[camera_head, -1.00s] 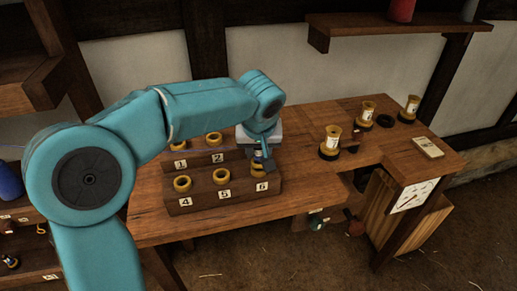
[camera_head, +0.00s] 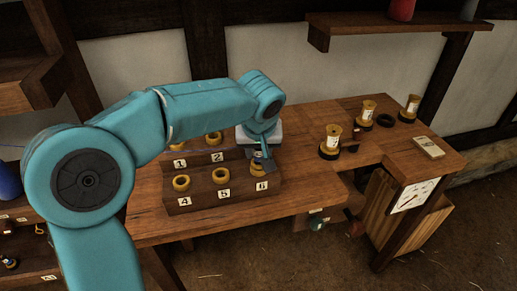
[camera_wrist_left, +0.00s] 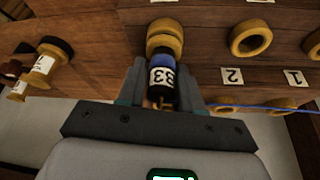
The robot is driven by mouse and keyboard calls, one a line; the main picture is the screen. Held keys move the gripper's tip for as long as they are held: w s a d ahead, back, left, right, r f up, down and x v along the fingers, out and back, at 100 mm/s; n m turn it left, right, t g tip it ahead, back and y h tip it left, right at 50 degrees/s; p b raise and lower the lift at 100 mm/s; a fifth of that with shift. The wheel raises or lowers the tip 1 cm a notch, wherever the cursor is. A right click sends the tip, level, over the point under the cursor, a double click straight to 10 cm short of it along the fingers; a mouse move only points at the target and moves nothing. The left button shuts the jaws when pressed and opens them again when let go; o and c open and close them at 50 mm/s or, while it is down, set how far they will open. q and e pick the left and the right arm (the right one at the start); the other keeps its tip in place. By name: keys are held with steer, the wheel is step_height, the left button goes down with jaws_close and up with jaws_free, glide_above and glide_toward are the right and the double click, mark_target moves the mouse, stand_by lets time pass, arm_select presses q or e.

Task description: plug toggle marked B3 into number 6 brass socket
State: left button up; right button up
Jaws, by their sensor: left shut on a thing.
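My left gripper (camera_head: 262,162) is at the front right of the wooden socket block (camera_head: 210,198), right over the number 6 brass socket (camera_head: 258,173). In the left wrist view it is shut on the toggle marked B3 (camera_wrist_left: 162,76), a dark piece with a blue band and a white label. The toggle's far end lines up with brass rings (camera_wrist_left: 165,28) at the socket. I cannot tell how deep it sits. The fingers largely hide the toggle in the head view. My right gripper is not in view.
Brass sockets 4 (camera_head: 182,183) and 5 (camera_head: 221,176) sit left of socket 6, with 1 and 2 behind. A blue cord (camera_wrist_left: 265,109) runs sideways near the gripper. Brass spools (camera_head: 330,140) stand on the right of the bench.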

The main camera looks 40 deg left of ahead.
arm_select(q)
steer(key=shift+f+b, duration=0.3)
steer(key=shift+f, duration=0.1)
steer(key=o, duration=0.8)
steer(key=shift+c, duration=0.2)
steer(key=shift+r, duration=0.1)
steer(key=p+v, duration=0.6)
steer(key=v, duration=0.5)
steer(key=shift+s, duration=0.15)
